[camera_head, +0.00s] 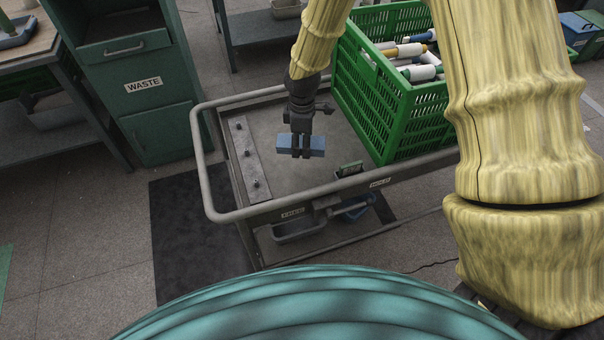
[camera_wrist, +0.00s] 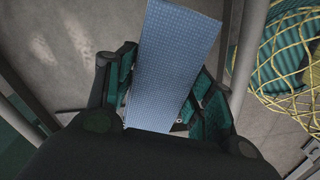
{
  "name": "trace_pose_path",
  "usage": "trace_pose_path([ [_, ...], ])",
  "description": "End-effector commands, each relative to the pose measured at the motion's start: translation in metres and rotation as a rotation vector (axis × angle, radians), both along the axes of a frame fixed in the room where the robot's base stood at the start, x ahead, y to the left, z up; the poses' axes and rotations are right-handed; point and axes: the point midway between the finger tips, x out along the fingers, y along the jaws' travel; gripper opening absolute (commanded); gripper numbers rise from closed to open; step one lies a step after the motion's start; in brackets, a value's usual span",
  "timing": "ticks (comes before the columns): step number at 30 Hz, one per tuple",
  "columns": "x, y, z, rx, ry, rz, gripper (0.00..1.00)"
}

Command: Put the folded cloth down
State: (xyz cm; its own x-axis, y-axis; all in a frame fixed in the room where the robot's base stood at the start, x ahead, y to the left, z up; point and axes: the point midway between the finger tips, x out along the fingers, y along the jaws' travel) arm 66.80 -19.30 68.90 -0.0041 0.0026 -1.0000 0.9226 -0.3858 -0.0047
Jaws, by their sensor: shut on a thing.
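The folded cloth (camera_head: 316,143) is a small blue block-like bundle, held level in my gripper (camera_head: 301,150) over the grey top of the cart (camera_head: 282,178). My gripper points down and its fingers close around the middle of the cloth. In the wrist view the cloth (camera_wrist: 172,62) shows a fine blue grid weave and sits between the green-padded fingers of my gripper (camera_wrist: 165,100). The cloth appears above the cart top, but the exact gap under it cannot be told.
A green crate (camera_head: 420,105) with several yarn cones stands on the cart's right. A small dark item (camera_head: 349,169) is by the front edge. A rail (camera_head: 200,160) rings the left end. A WASTE cabinet (camera_head: 140,70) stands behind left.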

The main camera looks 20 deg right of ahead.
Motion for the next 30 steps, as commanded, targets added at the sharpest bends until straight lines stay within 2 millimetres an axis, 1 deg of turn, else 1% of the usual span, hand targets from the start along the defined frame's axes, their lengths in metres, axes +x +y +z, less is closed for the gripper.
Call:
trace_pose_path([
  [5, 0.002, -0.001, -0.014, -0.002, 0.0, 0.042, 0.27],
  [9, 0.002, -0.001, -0.037, -0.003, 0.001, 0.041, 0.27],
  [13, 0.002, -0.002, -0.055, -0.003, 0.001, 0.039, 0.27],
  [20, 0.003, -0.001, -0.067, -0.002, -0.002, 0.038, 0.27],
  [23, 0.002, -0.001, -0.076, -0.002, 0.0, 0.038, 0.27],
  [27, 0.002, -0.001, -0.093, -0.002, 0.001, 0.038, 0.27],
  [30, 0.002, -0.001, -0.1, -0.002, -0.002, 0.039, 0.27],
])
